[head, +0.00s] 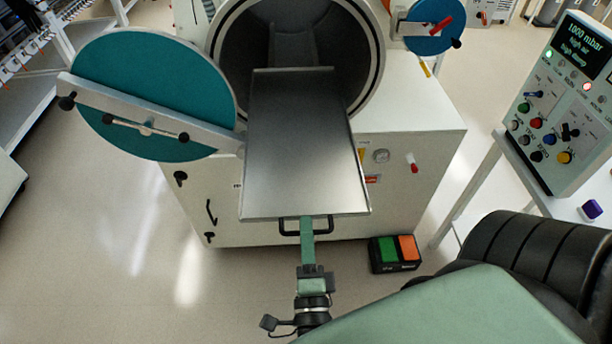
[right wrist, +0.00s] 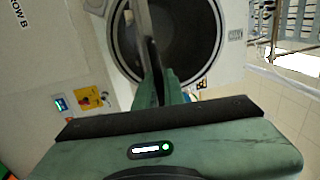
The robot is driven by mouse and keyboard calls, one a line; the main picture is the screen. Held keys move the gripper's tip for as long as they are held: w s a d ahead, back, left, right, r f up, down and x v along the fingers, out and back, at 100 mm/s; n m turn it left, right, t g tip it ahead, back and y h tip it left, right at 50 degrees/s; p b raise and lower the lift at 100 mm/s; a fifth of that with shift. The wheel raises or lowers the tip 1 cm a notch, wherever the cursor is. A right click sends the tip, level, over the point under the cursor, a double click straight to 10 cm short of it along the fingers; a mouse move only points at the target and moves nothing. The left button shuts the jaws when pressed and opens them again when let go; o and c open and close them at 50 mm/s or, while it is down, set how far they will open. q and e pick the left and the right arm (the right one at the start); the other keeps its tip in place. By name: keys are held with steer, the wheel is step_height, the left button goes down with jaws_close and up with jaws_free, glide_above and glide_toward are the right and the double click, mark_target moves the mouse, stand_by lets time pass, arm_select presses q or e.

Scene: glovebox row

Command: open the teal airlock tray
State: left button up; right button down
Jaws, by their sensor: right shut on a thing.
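The teal airlock door (head: 150,80), a round disc with a metal bar across it, stands swung open to the left of the round chamber mouth (head: 262,55). The flat metal tray (head: 300,150) sticks well out of the mouth towards me. Its dark bar handle (head: 327,229) is at the front edge. My right gripper (head: 307,226) is shut on the handle, below the tray's front edge. In the right wrist view the green fingers (right wrist: 160,92) point at the tray (right wrist: 146,40), seen edge-on before the chamber mouth. My left gripper is not in view.
The white airlock cabinet (head: 425,150) stands behind the tray. A smaller blue round door (head: 433,27) is at the upper right. A control panel (head: 565,105) stands on a table at the right. A pedal with green and orange pads (head: 395,252) lies on the floor. The floor at left is clear.

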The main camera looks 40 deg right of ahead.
steer(key=shift+a+f, duration=0.1)
steer(key=shift+f, duration=0.05)
steer(key=c, duration=1.5)
jaws_free()
steer(key=shift+s, duration=0.15)
steer(key=b+v, duration=0.3)
steer(key=v, duration=0.5)
